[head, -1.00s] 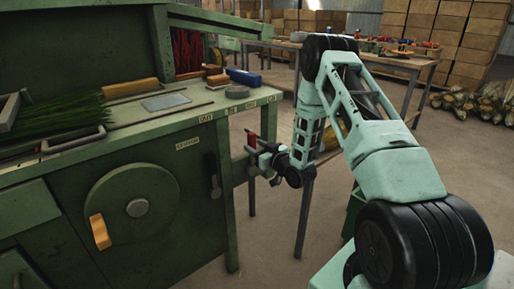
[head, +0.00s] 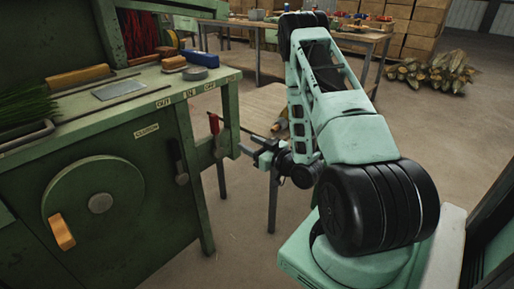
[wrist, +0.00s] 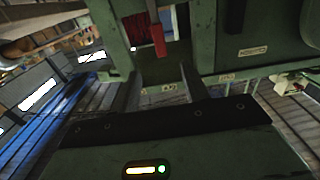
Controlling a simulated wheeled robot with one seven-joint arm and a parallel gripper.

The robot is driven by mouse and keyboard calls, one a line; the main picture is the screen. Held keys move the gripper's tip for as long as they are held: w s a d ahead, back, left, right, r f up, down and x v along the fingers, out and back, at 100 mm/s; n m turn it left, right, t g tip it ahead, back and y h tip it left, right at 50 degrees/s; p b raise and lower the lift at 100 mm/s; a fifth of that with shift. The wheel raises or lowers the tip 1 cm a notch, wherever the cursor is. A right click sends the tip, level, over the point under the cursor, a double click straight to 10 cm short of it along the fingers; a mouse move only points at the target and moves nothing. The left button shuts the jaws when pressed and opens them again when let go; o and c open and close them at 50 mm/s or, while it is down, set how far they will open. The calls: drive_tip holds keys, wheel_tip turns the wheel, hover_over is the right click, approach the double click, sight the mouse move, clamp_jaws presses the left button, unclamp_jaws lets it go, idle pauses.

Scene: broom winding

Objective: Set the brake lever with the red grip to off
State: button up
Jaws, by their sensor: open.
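The brake lever's red grip (head: 214,124) hangs at the right end of the green machine bench, just under the edge of its top. The grip also shows in the wrist view (wrist: 157,38), beyond my fingers and near the middle. My gripper (head: 250,149) is to the right of the red grip and slightly lower, apart from it. In the wrist view its two fingers (wrist: 162,82) are spread and nothing is between them. Small label plates (head: 190,94) line the bench edge above the lever; their print is too small to read surely.
A black lever (head: 178,162) hangs on the bench front by a clutch plate (head: 147,131), left of the red grip. A handwheel (head: 95,203) with a wooden handle is further left. A table leg (head: 272,200) stands behind my gripper. Open floor lies below.

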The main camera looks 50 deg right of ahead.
drive_tip(key=shift+s, duration=1.15)
